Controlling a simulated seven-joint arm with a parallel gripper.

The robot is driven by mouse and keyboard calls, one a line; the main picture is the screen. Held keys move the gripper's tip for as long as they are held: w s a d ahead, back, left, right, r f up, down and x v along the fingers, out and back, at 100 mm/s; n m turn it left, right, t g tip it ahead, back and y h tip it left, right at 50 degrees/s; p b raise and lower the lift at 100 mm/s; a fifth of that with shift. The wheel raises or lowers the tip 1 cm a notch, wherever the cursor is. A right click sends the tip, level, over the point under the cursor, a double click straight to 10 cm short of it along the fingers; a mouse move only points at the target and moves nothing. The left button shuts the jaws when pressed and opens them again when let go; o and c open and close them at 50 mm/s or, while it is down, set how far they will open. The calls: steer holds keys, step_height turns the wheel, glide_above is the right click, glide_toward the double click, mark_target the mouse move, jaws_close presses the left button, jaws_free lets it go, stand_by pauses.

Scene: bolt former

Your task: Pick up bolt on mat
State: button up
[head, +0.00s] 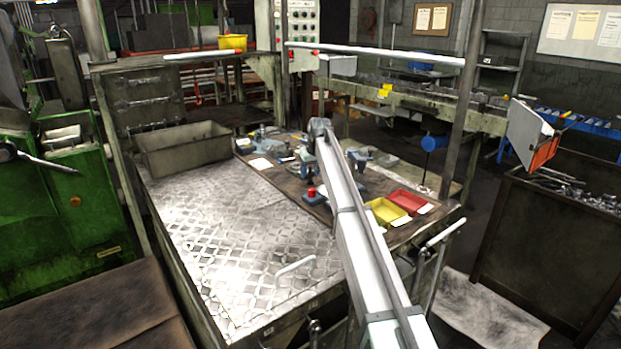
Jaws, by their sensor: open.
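My white arm (352,215) reaches from the bottom edge up over the workbench, and its dark far joint (320,127) is above the back part of the bench. I cannot make out my gripper's fingers; the arm and the small fixtures around its far end hide that area. A dark brown mat-like surface (268,177) runs along the back right of the bench. It carries several small blue-grey fixtures. No bolt can be told apart on it at this size.
A yellow tray (386,212) and a red tray (407,201) sit at the surface's right end. A red-topped part (311,192) stands left of the arm. A grey bin (185,150) stands at the back left.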

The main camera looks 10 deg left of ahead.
steer(key=shift+w+a+f, duration=0.15)
steer(key=shift+w+f, duration=0.1)
steer(key=shift+f, duration=0.4)
jaws_close()
